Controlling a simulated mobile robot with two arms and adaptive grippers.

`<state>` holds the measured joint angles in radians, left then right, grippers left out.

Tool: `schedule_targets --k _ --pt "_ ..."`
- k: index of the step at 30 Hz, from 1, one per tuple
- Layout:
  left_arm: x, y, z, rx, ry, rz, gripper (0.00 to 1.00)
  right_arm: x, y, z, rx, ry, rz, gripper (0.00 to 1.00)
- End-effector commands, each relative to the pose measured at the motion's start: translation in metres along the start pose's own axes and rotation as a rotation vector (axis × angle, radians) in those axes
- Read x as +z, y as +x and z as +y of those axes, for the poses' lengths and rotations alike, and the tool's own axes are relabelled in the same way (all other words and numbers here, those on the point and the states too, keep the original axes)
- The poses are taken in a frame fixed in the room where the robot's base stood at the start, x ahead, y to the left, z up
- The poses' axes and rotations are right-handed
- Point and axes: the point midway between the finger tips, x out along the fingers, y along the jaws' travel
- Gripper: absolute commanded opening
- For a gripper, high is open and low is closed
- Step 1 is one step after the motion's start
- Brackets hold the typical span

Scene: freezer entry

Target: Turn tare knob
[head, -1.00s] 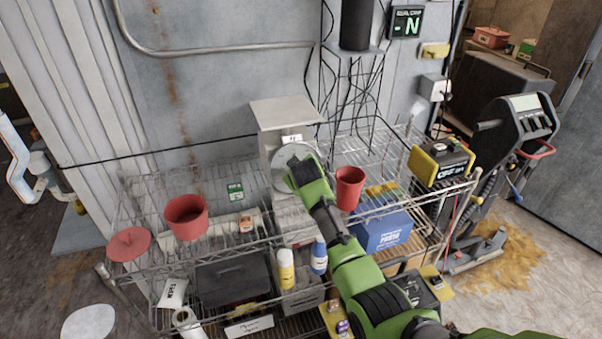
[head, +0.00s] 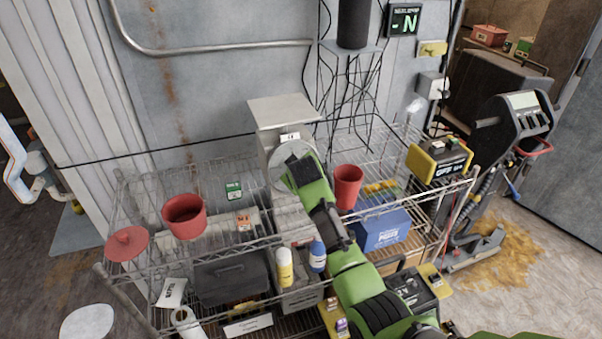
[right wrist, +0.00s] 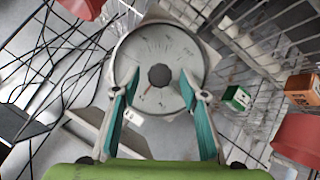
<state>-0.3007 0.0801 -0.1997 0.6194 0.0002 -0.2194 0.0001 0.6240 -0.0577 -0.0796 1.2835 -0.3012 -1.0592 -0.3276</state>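A pale grey scale with a flat top plate (head: 288,110) stands on the upper shelf of the wire rack. Its round white dial (right wrist: 160,48) fills the middle of the right wrist view, with a dark round tare knob (right wrist: 159,76) at its centre. In the head view my right gripper (head: 296,166) is in front of the dial and hides the knob. In the right wrist view the teal fingers of my right gripper (right wrist: 159,80) are spread, one on each side of the knob, with gaps between. Whether the tips touch the dial, I cannot tell. My left gripper is out of view.
A red cup (head: 347,184) stands close to the right of my right arm on the wire rack (head: 215,177). A red pot (head: 185,216) and small green box (head: 234,190) are to the left. A yellow-black device (head: 438,160) sits at the rack's right end.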

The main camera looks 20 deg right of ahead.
Motion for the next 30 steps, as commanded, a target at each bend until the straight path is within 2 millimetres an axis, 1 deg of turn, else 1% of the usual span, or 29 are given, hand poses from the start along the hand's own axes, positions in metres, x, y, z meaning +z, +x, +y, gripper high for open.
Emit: schedule_targets --k 1,9,15,21,30 --pt "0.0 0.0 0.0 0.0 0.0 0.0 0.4 0.0 -0.008 -0.001 0.0 0.001 0.002 0.4" --pt "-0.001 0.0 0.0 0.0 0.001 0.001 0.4 0.0 -0.055 -0.001 0.0 0.001 0.002 0.4" --pt "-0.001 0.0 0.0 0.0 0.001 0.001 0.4 0.0 -0.082 -0.001 -0.001 0.001 0.001 0.4" --pt "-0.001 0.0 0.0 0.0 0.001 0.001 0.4 0.001 -0.093 -0.001 -0.001 0.001 -0.001 0.4" --pt "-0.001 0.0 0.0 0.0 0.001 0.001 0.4 0.001 -0.094 -0.001 -0.002 0.001 -0.002 0.4"
